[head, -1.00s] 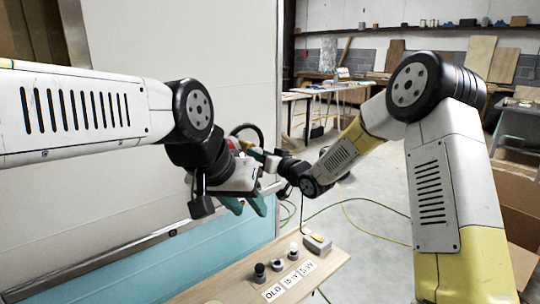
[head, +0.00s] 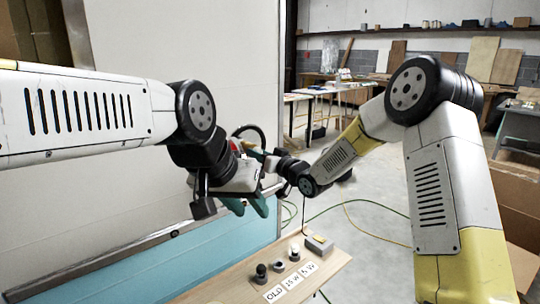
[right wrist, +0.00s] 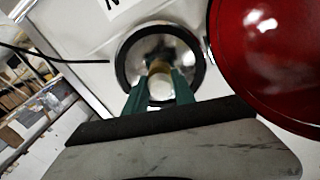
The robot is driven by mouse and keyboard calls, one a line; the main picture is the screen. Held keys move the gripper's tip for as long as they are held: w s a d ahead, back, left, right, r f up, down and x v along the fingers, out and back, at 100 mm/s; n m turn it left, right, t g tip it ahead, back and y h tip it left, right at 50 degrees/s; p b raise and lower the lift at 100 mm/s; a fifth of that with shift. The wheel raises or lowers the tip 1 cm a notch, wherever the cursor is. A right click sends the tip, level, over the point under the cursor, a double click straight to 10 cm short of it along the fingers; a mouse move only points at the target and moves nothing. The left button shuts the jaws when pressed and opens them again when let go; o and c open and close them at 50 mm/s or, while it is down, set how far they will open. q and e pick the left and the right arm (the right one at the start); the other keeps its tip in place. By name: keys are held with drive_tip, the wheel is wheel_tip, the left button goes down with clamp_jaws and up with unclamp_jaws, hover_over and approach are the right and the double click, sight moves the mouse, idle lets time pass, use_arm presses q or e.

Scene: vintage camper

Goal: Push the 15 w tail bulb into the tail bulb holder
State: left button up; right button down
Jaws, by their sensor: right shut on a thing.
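In the right wrist view, my right gripper (right wrist: 159,84) has its green fingers shut on the 15 W tail bulb (right wrist: 160,86), which has a whitish glass end and a brass-coloured base. The bulb's base points into the tail bulb holder (right wrist: 128,62), a round shiny cup with a black rim. The base is at the cup's middle; I cannot tell how deep it sits. In the head view, my right gripper (head: 262,154) is at the camper wall, partly hidden by my left arm. My left gripper (head: 246,205) has teal fingers apart, with nothing seen between them.
A red lens (right wrist: 268,65) is right beside the holder. In the head view, a wooden bench (head: 225,285) below carries OLD, 15 W and 5 W labels (head: 292,283), small dark stands, a white bulb (head: 294,250) and a grey box (head: 319,245). Cables lie on the floor.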

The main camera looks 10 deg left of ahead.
drive_tip(key=c, duration=1)
unclamp_jaws()
drive_tip(key=shift+o, duration=0.2)
